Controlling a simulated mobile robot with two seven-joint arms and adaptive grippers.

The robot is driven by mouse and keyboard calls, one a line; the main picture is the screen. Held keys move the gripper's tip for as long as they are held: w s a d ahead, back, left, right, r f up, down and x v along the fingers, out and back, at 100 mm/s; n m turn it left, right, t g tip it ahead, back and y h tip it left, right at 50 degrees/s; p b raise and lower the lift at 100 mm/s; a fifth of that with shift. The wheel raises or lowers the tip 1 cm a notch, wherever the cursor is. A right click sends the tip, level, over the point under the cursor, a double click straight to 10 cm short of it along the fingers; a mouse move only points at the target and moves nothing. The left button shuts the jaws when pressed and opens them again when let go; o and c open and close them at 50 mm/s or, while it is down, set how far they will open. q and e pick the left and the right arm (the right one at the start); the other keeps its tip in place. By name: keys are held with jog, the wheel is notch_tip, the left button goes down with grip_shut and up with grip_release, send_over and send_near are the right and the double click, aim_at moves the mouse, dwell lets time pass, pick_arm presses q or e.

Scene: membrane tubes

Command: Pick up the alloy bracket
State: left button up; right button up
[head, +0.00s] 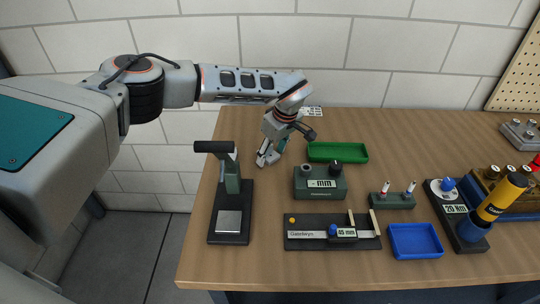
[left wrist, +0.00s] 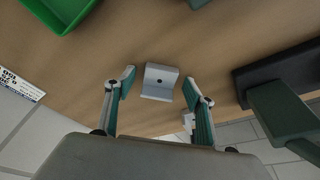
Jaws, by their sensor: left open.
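The alloy bracket (left wrist: 160,83) is a small silver-grey angled piece with a dark hole, lying on the wooden table in the left wrist view. My left gripper (left wrist: 160,78) is open, with one finger on each side of the bracket and a visible gap at both sides. In the head view my left gripper (head: 269,156) points down near the table's left back part, behind the black press. I cannot make out the bracket there. My right gripper is not in view.
A black press (head: 232,190) stands close by at the table's left edge. A green tray (head: 338,152) lies right of the gripper. A gauge box (head: 319,183), a measuring slide (head: 305,240), a blue tray (head: 416,240) and a torque tester (head: 455,210) stand farther right.

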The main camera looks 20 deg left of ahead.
pick_arm(q)
jog(key=c, duration=1.2)
jog(key=shift+c, duration=0.5)
jog(key=shift+r, duration=0.15)
